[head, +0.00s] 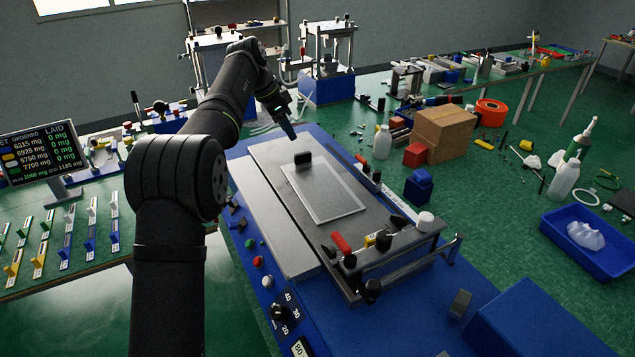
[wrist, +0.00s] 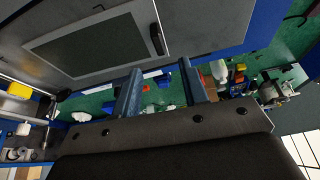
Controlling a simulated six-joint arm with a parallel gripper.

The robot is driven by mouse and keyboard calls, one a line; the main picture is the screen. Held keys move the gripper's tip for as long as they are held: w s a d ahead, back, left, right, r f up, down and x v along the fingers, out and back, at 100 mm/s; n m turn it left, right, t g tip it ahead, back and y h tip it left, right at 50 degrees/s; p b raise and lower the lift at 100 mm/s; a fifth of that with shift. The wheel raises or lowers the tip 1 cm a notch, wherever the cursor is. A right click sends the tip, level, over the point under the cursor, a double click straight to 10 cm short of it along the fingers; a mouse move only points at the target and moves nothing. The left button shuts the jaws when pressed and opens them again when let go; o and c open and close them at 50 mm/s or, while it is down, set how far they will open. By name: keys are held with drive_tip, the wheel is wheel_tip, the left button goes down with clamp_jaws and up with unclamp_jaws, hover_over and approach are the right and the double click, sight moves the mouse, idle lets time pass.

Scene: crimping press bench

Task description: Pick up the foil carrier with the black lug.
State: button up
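The foil carrier (head: 330,195) is a pale, thin-framed rectangular sheet lying flat on the grey metal plate of the press. Its black lug (head: 303,158) stands upright at the carrier's far end. In the wrist view the carrier (wrist: 95,45) is at the upper left, with the lug (wrist: 157,40) at its right edge. My gripper (head: 291,132) is above and a little behind the lug, apart from it. In the wrist view its two fingers (wrist: 160,70) are spread, with nothing held between them.
The press has a crossbar (head: 395,262) with knobs at the near end. A cardboard box (head: 444,133), a blue block (head: 418,187) and a white bottle (head: 382,142) stand to the right. A blue tray (head: 570,258) is farther right. A display (head: 42,153) stands left.

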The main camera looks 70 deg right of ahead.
sight(302, 154)
drive_tip(key=x, duration=0.9)
drive_tip(key=shift+s+f, duration=0.2)
drive_tip(key=shift+f, duration=0.1)
clamp_jaws()
